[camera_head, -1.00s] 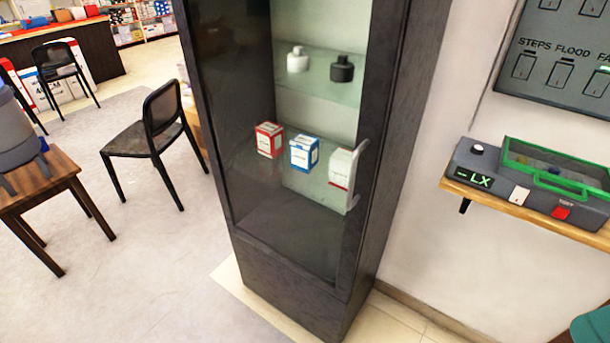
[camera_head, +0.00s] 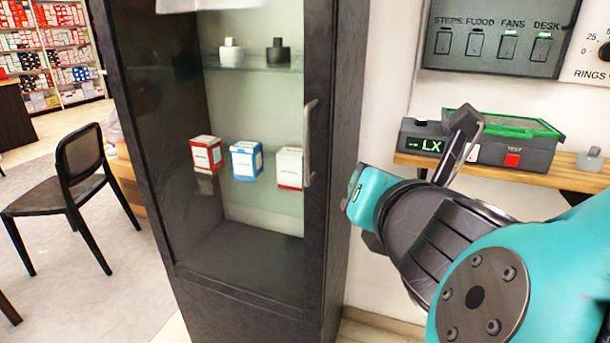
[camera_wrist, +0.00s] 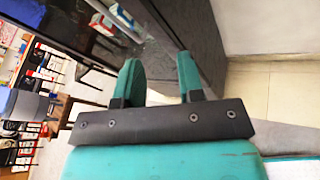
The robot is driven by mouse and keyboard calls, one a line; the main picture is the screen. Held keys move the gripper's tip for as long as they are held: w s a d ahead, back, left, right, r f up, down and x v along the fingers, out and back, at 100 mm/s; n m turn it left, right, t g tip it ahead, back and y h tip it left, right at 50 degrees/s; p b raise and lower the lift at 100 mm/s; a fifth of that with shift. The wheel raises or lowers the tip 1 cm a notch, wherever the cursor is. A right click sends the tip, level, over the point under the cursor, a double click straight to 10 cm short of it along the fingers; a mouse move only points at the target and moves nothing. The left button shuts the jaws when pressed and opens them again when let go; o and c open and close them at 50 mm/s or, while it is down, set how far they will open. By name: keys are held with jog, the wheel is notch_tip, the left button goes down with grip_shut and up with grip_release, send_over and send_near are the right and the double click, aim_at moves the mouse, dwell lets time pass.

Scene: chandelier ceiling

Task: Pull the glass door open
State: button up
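The tall dark cabinet (camera_head: 335,130) has a glass door (camera_head: 240,215) that looks shut in its frame. A pale vertical handle (camera_head: 309,143) sits on the door's right edge. My gripper (camera_head: 356,194) is right of the handle and a little lower, apart from it in the head view. In the wrist view my gripper (camera_wrist: 158,77) is open, its two teal fingers apart with nothing held between them. The dark cabinet side (camera_wrist: 185,35) lies beyond the fingers.
Behind the glass are small boxes (camera_head: 246,160) and two bottles (camera_head: 278,51) on shelves. A wooden wall shelf (camera_head: 480,172) with a meter box (camera_head: 500,145) is close behind my arm. A black chair (camera_head: 75,190) stands left, with open floor around it.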

aim_at(307, 133)
jog(key=s+a+r+n+t+y, duration=0.2)
jog(key=a+r+n+y, duration=0.1)
jog(key=a+n, duration=0.25)
jog(key=shift+n, duration=0.45)
jog(key=p+x, duration=0.3)
jog(key=x, duration=0.2)
jog(key=p+x, duration=0.3)
jog(key=x, duration=0.3)
jog(key=d+p+x, duration=0.1)
jog(key=p+x, duration=0.3)
jog(key=x, duration=0.1)
jog(key=shift+w+f, duration=0.1)
jog(key=shift+w, duration=0.4)
jog(key=shift+c, duration=0.2)
grip_shut()
